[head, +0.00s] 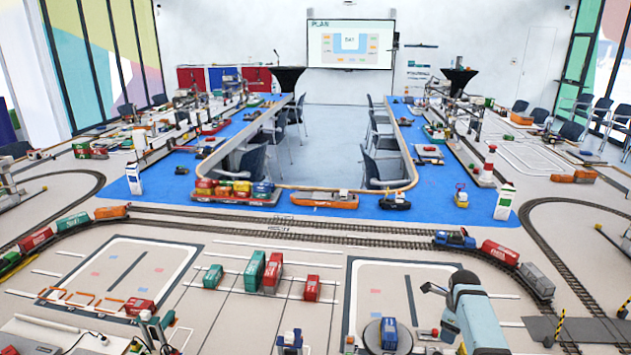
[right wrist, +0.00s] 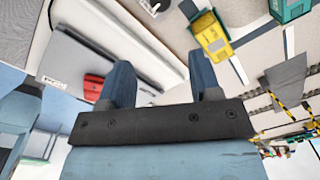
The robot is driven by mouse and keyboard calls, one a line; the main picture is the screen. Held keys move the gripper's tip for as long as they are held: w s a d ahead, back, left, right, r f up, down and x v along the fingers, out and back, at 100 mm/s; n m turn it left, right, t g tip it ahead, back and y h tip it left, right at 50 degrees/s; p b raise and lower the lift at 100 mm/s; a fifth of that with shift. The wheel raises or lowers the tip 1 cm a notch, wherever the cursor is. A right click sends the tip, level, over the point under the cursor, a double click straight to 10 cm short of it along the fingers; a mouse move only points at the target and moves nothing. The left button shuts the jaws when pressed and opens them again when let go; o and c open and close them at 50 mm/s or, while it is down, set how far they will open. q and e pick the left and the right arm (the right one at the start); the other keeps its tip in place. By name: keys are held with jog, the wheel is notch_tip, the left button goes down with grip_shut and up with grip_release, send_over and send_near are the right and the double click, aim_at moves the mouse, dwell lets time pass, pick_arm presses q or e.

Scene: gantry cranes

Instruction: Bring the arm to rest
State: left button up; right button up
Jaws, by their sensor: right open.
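My right arm comes in at the lower right of the head view, with a pale blue link bent near the front. My right gripper (head: 433,288) is small there and points left above the model layout. In the right wrist view its two blue-grey fingers (right wrist: 160,78) stand apart with nothing between them. Beyond them are a yellow model vehicle (right wrist: 209,32) and a red item (right wrist: 94,86), with a clear gap visible between the fingers. My left gripper is not in view.
Red and green containers (head: 273,272) stand left of my right arm. A round grey base carries a blue container (head: 389,333) close to its left. Curved track with a red wagon (head: 500,252) runs behind. A yellow-black barrier post (head: 559,325) stands to the right.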

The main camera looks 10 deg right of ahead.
jog(key=s+a+n+t+h, duration=0.1)
jog(key=s+a+n, duration=0.3)
jog(key=s+n, duration=0.55)
jog(key=s+a+n+t+h, duration=0.1)
jog(key=s+a+n, duration=0.2)
jog(key=s+n, duration=0.7)
jog(key=s+a+r+n+t+y, duration=0.1)
jog(key=s+a+r+n, duration=0.25)
jog(key=s, duration=0.45)
jog(key=s+a+r+n+y, duration=0.1)
jog(key=s+a+r+n, duration=0.25)
jog(key=s, duration=0.35)
jog(key=s+a+r+n+t, duration=0.15)
jog(key=s+a+r, duration=0.25)
jog(key=s, duration=0.4)
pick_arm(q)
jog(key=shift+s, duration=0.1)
pick_arm(e)
jog(key=w+a+f+n+t+y, duration=0.1)
jog(key=w+a+f+t, duration=0.1)
jog(key=f, duration=0.4)
jog(key=w+a+f+n+t+y, duration=0.1)
jog(key=w+a+f+t+y, duration=0.1)
jog(key=f, duration=0.5)
jog(key=shift+w+a+f+t, duration=0.3)
jog(key=shift+w+a+t, duration=0.6)
jog(key=shift+t, duration=0.35)
jog(key=shift+w+d, duration=0.1)
